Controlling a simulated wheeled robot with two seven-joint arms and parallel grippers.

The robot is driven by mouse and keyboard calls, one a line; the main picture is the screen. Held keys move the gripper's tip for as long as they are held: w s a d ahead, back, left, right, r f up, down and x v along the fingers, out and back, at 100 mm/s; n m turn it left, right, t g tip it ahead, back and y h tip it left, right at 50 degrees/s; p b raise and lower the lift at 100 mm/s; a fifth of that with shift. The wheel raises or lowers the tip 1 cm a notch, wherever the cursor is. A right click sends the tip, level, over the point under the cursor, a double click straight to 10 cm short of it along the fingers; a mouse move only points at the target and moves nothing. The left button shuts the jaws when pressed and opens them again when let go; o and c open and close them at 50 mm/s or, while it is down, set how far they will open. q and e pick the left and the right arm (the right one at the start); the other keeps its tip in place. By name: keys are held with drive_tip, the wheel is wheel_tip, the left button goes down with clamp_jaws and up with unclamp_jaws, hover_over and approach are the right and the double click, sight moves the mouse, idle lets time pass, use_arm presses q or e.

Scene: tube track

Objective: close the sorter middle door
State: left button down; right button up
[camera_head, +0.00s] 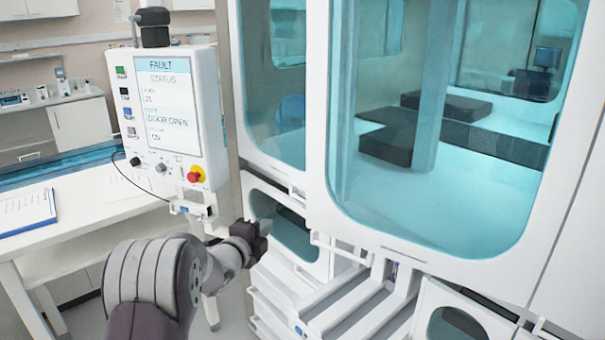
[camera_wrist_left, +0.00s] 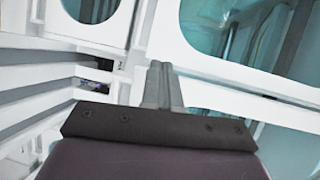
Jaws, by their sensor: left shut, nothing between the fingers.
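The sorter is a tall white cabinet with teal-tinted windows. Its large middle door (camera_head: 317,130) has a white frame, and its left edge stands out in front of the window on its left; how far it is open is hard to tell. A control panel (camera_head: 168,110) at the left reads "FAULT" and "DOOR OPEN". My left gripper (camera_head: 264,228) is shut and empty, in front of the lower-left window, below and left of the middle door. In the left wrist view its fingers (camera_wrist_left: 160,82) are together before white framing. My right gripper is not in view.
White drawers or rails (camera_head: 350,305) jut out below the middle door. A lower-left window (camera_head: 285,225) sits behind my left gripper. The panel carries a red knob (camera_head: 195,175). A white bench (camera_head: 90,210) with a clipboard (camera_head: 27,211) stands at the left.

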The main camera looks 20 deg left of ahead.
use_arm(q)
drive_tip(key=s+r+p, duration=0.3)
drive_tip(key=m+h, duration=0.3)
drive_tip(key=h, duration=0.1)
approach(311, 206)
drive_tip(key=shift+t, duration=0.4)
drive_tip(key=p+x, duration=0.4)
drive_tip(key=x, duration=0.1)
drive_tip(key=shift+d+f, duration=0.1)
drive_tip(key=shift+d, duration=0.05)
drive_tip(key=shift+w+d+f+p, duration=0.1)
drive_tip(key=shift+w+d+p, duration=0.05)
drive_tip(key=shift+w+p, duration=0.35)
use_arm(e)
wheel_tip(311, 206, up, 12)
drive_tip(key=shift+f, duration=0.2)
